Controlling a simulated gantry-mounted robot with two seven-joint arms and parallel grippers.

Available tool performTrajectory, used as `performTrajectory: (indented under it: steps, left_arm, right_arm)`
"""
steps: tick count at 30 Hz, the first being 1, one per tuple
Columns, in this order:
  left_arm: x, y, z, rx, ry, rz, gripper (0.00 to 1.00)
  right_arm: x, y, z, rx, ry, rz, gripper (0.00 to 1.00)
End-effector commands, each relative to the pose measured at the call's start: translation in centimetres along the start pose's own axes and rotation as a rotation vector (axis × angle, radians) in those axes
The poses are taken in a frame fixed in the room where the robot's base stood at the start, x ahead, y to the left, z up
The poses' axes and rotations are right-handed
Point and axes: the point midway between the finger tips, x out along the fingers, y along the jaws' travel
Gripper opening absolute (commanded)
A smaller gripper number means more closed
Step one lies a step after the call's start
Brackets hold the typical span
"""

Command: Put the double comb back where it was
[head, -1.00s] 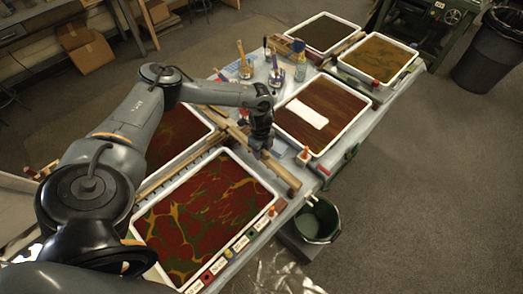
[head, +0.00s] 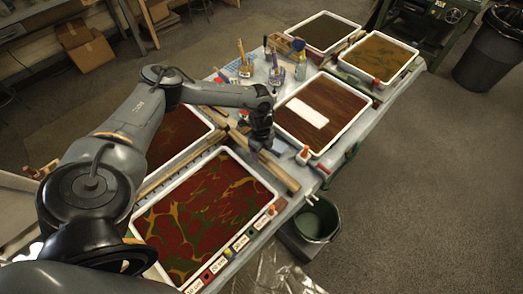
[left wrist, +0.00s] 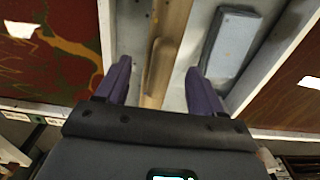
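My left gripper (head: 256,152) hangs above the strip between the trays. In the left wrist view its purple fingers (left wrist: 160,90) are spread apart, with nothing held. A long wooden bar (head: 280,173) lies below it, and this bar also shows between the fingers in the left wrist view (left wrist: 174,25). A second wooden piece (head: 182,165) with a toothed edge lies along the far-left side of the front red tray. I cannot tell for certain which wooden piece is the double comb. My right gripper is not in view.
The front red-and-green tray (head: 272,185) and a brown tray with a white sheet (head: 345,128) flank the bar. A grey-blue block (left wrist: 230,42) lies beside the bar. Brush jars (head: 245,70) stand farther back. A green bucket (head: 318,222) stands below the table edge.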

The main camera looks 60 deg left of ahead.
Motion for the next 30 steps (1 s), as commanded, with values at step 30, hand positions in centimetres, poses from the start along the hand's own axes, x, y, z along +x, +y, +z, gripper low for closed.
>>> performTrajectory:
  steps: [30]
  left_arm:
    - [-11.6, -0.1, -0.1, 0.000, 0.001, -0.001, 0.68]
  right_arm:
    - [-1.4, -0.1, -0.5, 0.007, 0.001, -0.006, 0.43]
